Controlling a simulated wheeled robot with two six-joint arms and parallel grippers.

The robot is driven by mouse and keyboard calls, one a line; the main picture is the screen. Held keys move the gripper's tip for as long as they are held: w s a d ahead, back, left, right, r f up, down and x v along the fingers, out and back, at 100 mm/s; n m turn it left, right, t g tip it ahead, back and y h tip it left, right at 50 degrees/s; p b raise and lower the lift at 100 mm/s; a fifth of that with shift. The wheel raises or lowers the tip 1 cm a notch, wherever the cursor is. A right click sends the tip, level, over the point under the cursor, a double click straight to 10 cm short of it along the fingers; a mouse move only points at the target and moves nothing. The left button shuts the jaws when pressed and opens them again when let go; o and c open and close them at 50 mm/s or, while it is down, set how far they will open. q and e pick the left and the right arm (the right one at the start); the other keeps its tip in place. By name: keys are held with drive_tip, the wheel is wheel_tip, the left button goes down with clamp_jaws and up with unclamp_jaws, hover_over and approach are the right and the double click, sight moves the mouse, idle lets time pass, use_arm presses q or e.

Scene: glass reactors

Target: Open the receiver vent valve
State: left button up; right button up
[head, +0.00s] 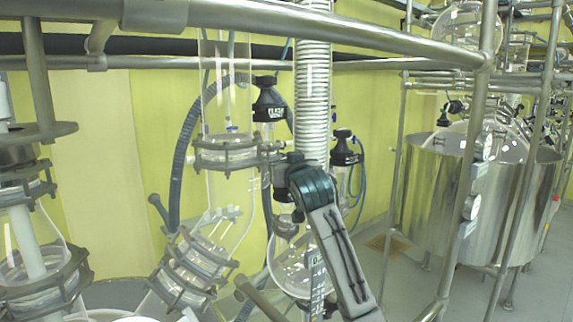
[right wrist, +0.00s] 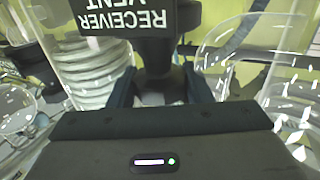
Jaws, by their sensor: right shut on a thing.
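The receiver vent valve (right wrist: 158,62) is a dark body with a black label reading "RECEIVER VENT", upside down in the right wrist view. My right gripper (right wrist: 160,95) has its two dark fingers on either side of the narrow dark part below the label and is shut on it. My left gripper is not in view.
Black labelled valve (head: 268,105) and black valve (head: 345,150) are close by. A glass vessel with clamp rings (head: 225,152) is to the left. A steel rail (head: 330,30) crosses above; a steel tank (head: 480,200) stands right.

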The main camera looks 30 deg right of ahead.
drive_tip(key=n+t+y, duration=0.1)
drive_tip(key=n+y, duration=0.2)
drive_tip(key=y, duration=0.1)
drive_tip(key=shift+d+y, duration=0.15)
drive_tip(key=shift+y, duration=0.25)
drive_tip(key=shift+n+g+y, duration=0.35)
drive_tip(key=shift+n+y, duration=1)
drive_tip(key=shift+y, duration=0.65)
drive_tip(key=shift+n+g+y, duration=0.35)
drive_tip(key=shift+n+y, duration=1)
drive_tip(key=shift+y, duration=0.65)
drive_tip(key=o, duration=0.8)
drive_tip(key=shift+c, duration=0.2)
drive_tip(key=shift+a+h, duration=0.2)
drive_tip(key=shift+h, duration=0.1)
drive_tip(key=m+t+h, duration=0.1)
drive_tip(key=m+h, duration=0.3)
drive_tip(key=h, duration=0.1)
drive_tip(key=shift+h, duration=0.4)
drive_tip(key=shift+m+g+h, duration=0.3)
drive_tip(key=shift+m+h, duration=1.9)
drive_tip(key=shift+h, duration=1)
